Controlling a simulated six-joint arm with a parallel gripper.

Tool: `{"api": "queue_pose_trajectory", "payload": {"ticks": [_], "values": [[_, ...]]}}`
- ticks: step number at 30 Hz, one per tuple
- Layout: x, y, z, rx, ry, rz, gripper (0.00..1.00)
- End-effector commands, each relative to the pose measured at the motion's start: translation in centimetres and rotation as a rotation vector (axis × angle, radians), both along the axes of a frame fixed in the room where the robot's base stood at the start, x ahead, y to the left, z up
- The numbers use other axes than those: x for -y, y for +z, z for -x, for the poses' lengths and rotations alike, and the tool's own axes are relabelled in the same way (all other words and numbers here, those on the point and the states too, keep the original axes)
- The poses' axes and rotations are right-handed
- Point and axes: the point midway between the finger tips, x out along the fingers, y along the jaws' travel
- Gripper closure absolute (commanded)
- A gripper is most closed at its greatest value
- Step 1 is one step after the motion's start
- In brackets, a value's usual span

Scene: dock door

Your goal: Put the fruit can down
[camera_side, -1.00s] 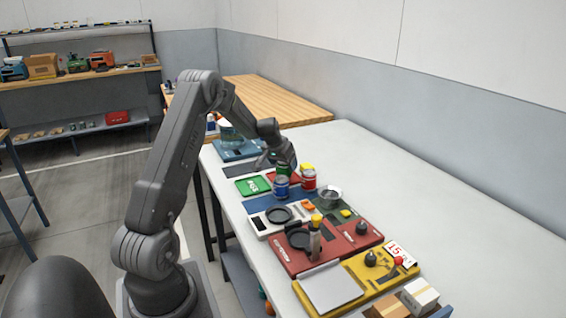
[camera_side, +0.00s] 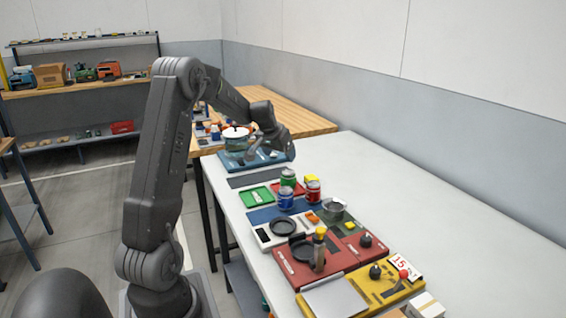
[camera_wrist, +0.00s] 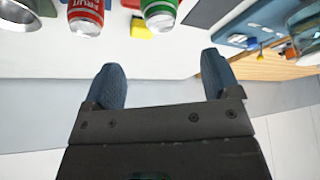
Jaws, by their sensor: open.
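The fruit can (camera_side: 313,190) is red with a pale metal rim. It stands upright on the bench among the other cans.
A blue can (camera_side: 286,198) and a green can (camera_side: 288,178) stand close beside the fruit can. A metal bowl (camera_side: 333,208) is nearby. A blue board (camera_side: 262,164) lies below my gripper, with a pot (camera_side: 236,133) near it. The bench's right side is clear.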

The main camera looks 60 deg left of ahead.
Motion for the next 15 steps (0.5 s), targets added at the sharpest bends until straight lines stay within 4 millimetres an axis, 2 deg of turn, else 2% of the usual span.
{"api": "queue_pose_trajectory", "payload": {"ticks": [5, 8, 11, 12, 15], "values": [[1.3, 1.5, 0.2, 0.001, -0.013, -0.001, 0.17], [5.0, 3.5, -0.2, 0.005, -0.058, -0.003, 0.17], [11.4, 6.2, -0.1, 0.009, -0.131, -0.002, 0.17], [14.4, 7.3, 0.3, 0.01, -0.166, -0.001, 0.17], [21.5, 9.3, 2.4, 0.01, -0.248, 0.002, 0.17]]}}
